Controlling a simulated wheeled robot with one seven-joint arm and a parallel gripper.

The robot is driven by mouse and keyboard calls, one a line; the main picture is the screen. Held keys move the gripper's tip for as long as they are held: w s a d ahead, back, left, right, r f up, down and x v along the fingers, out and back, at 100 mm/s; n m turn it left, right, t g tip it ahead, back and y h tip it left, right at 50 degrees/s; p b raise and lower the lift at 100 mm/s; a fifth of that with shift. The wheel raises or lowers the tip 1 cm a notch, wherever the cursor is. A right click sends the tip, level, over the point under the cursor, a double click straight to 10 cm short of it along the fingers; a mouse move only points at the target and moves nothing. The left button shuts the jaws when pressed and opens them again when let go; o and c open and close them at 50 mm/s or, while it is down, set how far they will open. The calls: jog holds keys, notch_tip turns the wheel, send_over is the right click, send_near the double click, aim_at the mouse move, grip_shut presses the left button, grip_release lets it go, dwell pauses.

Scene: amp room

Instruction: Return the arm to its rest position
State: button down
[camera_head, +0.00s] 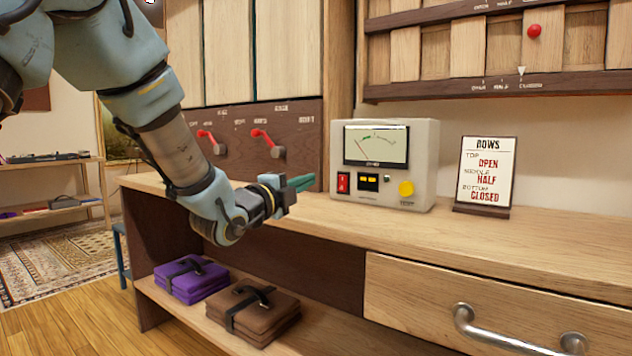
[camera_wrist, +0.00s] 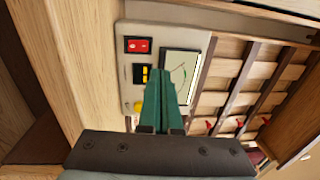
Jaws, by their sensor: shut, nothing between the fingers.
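My gripper (camera_head: 301,183) is at the end of my arm, which reaches in from the upper left of the head view. Its green fingers are shut and empty. They are just above the front part of the wooden counter (camera_head: 560,245), left of the cream meter box (camera_head: 425,165) and apart from it. In the wrist view my gripper (camera_wrist: 160,95) points toward the meter box (camera_wrist: 131,70), whose red switch, yellow knob and dial face show around the fingers.
A sign (camera_head: 486,172) stands right of the meter. Red levers (camera_head: 266,140) are on the panel behind my gripper. Slatted shutters (camera_head: 468,50) hang at upper right. A drawer (camera_head: 480,310) is below the counter. Purple (camera_head: 190,281) and brown folded bundles (camera_head: 252,312) lie on the lower shelf.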

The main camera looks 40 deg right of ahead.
jog(key=shift+s+a, duration=0.15)
jog(key=shift+a, duration=0.4)
jog(key=w+a+f+n+t+y, duration=0.4)
jog(key=w+a+f+n+y, duration=0.25)
jog(key=w+a, duration=0.35)
jog(key=w+a+f+n+y, duration=0.2)
jog(key=a+f+n+y, duration=0.3)
jog(key=a, duration=0.5)
jog(key=w+a+f+n+y, duration=0.1)
jog(key=a+f+n+y, duration=0.3)
jog(key=a+n, duration=0.55)
jog(key=s+a+f+n+g+y, duration=0.2)
jog(key=s+a+f+n+g, duration=0.2)
jog(key=s+a+n, duration=0.45)
jog(key=s+a+f+n+g+y, duration=0.1)
jog(key=s+a+f+n+g, duration=0.4)
jog(key=a, duration=0.7)
notch_tip(320, 180, up, 32)
jog(key=m+t+p, duration=0.1)
jog(key=m+p, duration=0.1)
jog(key=p, duration=2.9)
jog(key=shift+s+d+r+m+t+p, duration=0.15)
jog(key=shift+s+r+m+t+p, duration=0.05)
jog(key=shift+m+t+p, duration=0.15)
